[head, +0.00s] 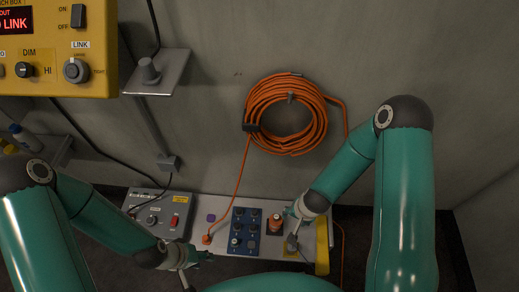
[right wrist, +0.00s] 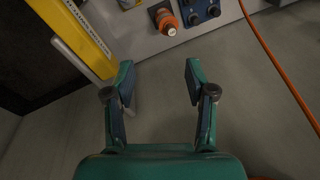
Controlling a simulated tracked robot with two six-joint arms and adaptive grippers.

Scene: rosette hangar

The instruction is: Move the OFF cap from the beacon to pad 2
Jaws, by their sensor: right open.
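The orange beacon (head: 276,225) stands on a dark base on the bench, right of the blue panel (head: 245,232). A pale top shows on it, and it also shows in the right wrist view (right wrist: 164,18). I cannot read OFF on it or tell the cap apart from the beacon. The blue panel (right wrist: 203,8) carries several dark round spots and small knobs; which is pad 2 is not legible. My right gripper (head: 292,222) is open and empty beside the beacon, at its right. My left gripper (head: 204,258) is low, left of the blue panel; its jaws are too small to judge.
A yellow bar (head: 322,245) stands at the bench's right end. A grey control box (head: 158,214) with a red switch is at left. An orange cable runs from a wall coil (head: 252,100) to the bench. A yellow box (head: 60,45) hangs upper left.

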